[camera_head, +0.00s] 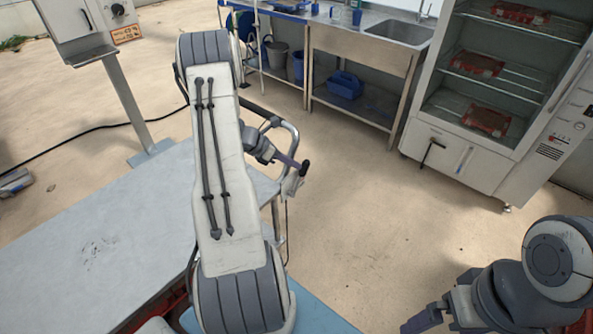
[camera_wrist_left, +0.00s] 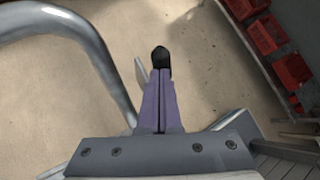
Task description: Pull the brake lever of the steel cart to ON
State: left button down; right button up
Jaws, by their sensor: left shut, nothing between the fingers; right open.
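The steel cart's bent tubular handle (camera_head: 292,133) stands beyond my left arm in the head view, and its rail (camera_wrist_left: 105,72) curves down the left of the left wrist view. The brake lever's black knob (camera_head: 305,168) is at the cart's right end. My left gripper (camera_head: 291,162) is shut, with its purple fingers close to the knob. In the left wrist view the knob (camera_wrist_left: 160,58) lies just beyond the fingertips (camera_wrist_left: 161,76); I cannot tell whether they touch. The lever's lower part is mostly hidden. My right gripper (camera_head: 440,316) is open and empty at lower right.
A flat grey top (camera_head: 95,235) fills the lower left, partly hidden by my left arm. A sink bench (camera_head: 350,45) and a glass-front cabinet (camera_head: 465,157) stand at the back. A post (camera_head: 130,105) stands at left. The floor (camera_head: 370,210) right of the cart is clear.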

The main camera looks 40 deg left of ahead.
pick_arm(q)
jog(key=shift+w+f, duration=0.3)
jog(key=shift+w, duration=0.5)
jog(key=shift+d, duration=0.1)
jog(key=s+a+r+p, duration=0.1)
jog(key=a+r, duration=0.5)
jog(key=r, duration=0.6)
jog(key=shift+r, duration=0.2)
